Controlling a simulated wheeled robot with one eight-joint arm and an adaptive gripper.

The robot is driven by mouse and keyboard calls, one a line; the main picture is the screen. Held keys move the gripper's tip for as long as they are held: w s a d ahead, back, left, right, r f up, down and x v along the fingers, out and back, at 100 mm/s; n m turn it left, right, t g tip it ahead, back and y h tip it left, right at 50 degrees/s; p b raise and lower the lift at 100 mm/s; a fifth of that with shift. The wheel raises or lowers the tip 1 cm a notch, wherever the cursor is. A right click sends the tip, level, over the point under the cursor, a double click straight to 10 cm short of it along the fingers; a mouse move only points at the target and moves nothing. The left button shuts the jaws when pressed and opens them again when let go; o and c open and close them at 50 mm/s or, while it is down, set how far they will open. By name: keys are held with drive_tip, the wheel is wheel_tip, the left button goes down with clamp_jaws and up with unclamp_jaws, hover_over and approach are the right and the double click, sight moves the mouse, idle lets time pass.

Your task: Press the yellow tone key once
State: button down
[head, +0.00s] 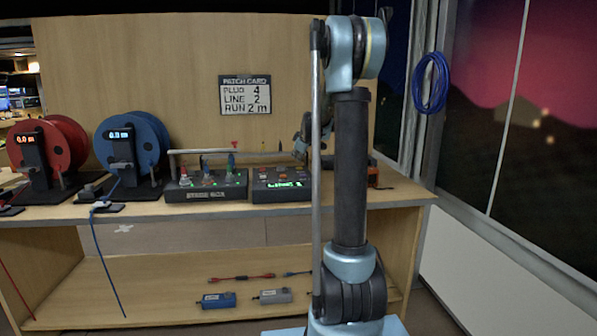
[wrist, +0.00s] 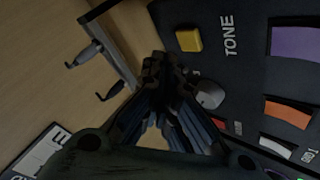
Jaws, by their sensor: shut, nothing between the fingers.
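The yellow tone key (wrist: 189,40) is a small raised square key beside the white TONE label on a dark panel (wrist: 240,62) in the wrist view. My gripper (wrist: 165,68) is shut and empty. In the picture its fingertips lie just below and left of the yellow key, with a small gap. I cannot tell their height above the panel. In the head view the dark key box (head: 281,194) with green lights sits on the bench, right of another control box. The yellow key is too small to make out there, and my arm hides part of the area.
The wrist view shows purple (wrist: 296,42), orange (wrist: 288,112) and red (wrist: 219,124) keys and a grey knob (wrist: 209,95) on the panel. A rail with hooks (wrist: 104,60) is at left. Red (head: 70,150) and blue (head: 130,140) reels stand on the bench (head: 330,200).

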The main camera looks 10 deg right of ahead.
drive_tip(key=shift+f, duration=0.6)
drive_tip(key=shift+f, duration=0.8)
idle(1.9)
drive_tip(key=shift+r, duration=0.85)
drive_tip(key=shift+r, duration=2.55)
